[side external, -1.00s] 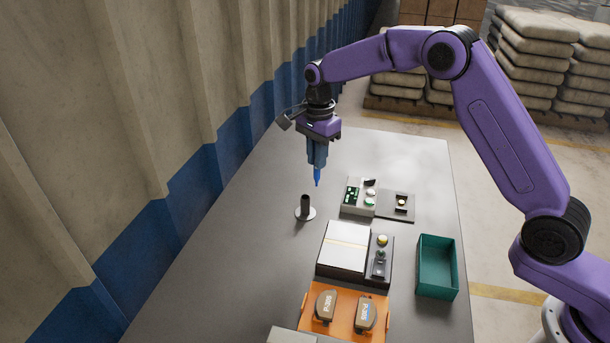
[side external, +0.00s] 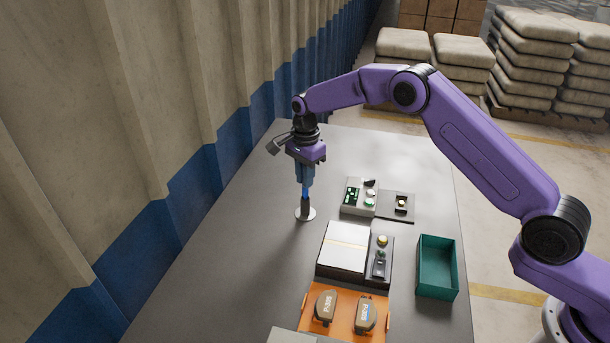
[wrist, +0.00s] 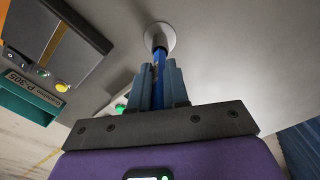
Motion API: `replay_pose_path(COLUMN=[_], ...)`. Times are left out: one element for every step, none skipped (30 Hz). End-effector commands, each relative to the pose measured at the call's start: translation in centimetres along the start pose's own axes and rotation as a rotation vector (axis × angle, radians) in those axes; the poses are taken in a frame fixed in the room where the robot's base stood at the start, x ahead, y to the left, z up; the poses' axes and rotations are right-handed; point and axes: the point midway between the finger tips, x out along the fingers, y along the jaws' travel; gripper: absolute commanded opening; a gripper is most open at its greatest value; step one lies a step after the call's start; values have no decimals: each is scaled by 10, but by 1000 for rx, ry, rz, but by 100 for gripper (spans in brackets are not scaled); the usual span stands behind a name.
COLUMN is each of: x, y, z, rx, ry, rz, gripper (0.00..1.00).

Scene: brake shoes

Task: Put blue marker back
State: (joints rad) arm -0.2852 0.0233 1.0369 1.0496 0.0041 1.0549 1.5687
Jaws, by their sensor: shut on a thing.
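My gripper (side external: 305,180) is shut on the blue marker (side external: 305,193) and points straight down over the dark marker holder (side external: 305,207). The holder is a short dark tube on a round pale base. The marker's lower end meets the top of the tube and seems to be inside it; how deep, I cannot tell. In the wrist view the blue marker (wrist: 159,60) runs from between the fingers (wrist: 159,85) to the holder (wrist: 160,36), in line with it.
To the right stand a control box (side external: 360,197) with buttons and a small grey plate (side external: 397,206). Nearer are a white-topped station (side external: 344,247), a green bin (side external: 437,267) and an orange tray (side external: 343,300) with two brake shoes. A corrugated wall borders the left.

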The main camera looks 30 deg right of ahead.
Motion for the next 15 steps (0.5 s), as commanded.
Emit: replay_pose_path(x=[0, 0, 0, 1, 1, 2, 3, 4, 5, 6, 6, 8, 8, 9, 10], y=[0, 0, 0, 0, 0, 0, 0, 0, 0, 0, 0, 0, 0, 0, 0], z=[0, 0, 0, 0, 0, 0, 0, 0, 0, 0, 0, 0, 0, 0, 0], rx=[0, 0, 0, 0, 0, 0, 0, 0, 0, 0, 0, 0, 0, 0, 0], ry=[0, 0, 0, 0, 0, 0, 0, 0, 0, 0, 0, 0, 0, 0, 0], rz=[0, 0, 0, 0, 1, 1, 1, 1, 1, 1, 1, 1, 1, 1, 0], gripper=[0, 0, 0, 0, 0, 0, 0, 0, 0, 0, 0, 0, 0, 0, 0])
